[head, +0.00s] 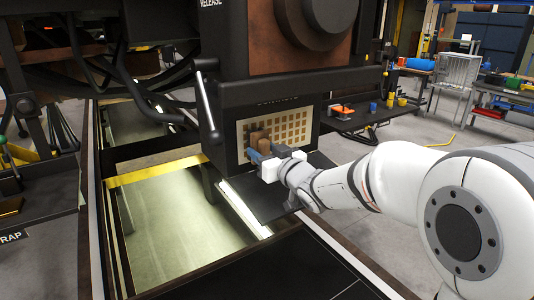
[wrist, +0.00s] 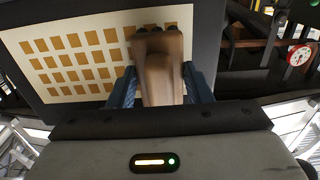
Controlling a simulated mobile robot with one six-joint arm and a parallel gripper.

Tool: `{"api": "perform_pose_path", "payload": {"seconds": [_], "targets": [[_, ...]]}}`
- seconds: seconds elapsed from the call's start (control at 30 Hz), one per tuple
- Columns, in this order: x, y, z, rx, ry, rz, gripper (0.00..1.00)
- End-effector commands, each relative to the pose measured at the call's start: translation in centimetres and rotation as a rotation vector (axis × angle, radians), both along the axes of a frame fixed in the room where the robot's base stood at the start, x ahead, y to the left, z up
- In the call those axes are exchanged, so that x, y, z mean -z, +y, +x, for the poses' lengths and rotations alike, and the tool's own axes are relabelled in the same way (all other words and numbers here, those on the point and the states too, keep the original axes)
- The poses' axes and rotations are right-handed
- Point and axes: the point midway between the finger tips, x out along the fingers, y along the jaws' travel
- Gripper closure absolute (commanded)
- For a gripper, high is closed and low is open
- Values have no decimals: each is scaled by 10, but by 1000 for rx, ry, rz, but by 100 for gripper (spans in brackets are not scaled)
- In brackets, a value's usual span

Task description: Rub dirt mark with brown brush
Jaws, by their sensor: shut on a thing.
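My gripper (head: 262,157) is shut on the brown brush (head: 258,138), in front of a cream panel (head: 242,155) on the dark box below the brown housing. The panel carries rows of brown squares. In the wrist view the brush (wrist: 162,75) stands out between the blue fingers (wrist: 160,90), its far end over the panel's right part (wrist: 110,16). I cannot tell if the brush touches the panel. I cannot make out a dirt mark apart from the squares; the brush hides part of the panel.
A dark shelf (head: 362,118) with orange, blue and yellow items stands to the right. A pit with a yellow edge (head: 155,172) lies at lower left. A round clock (wrist: 299,55) shows in the wrist view.

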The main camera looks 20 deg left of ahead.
Motion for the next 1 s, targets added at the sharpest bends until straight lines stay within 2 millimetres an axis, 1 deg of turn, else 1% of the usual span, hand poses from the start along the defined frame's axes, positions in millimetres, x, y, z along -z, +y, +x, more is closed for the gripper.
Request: {"api": "perform_pose_path", "payload": {"seconds": [0.53,1.0], "targets": [[0,1,0,-2,-1,0,73],[-1,9,6,-3,-2,1,73]]}}
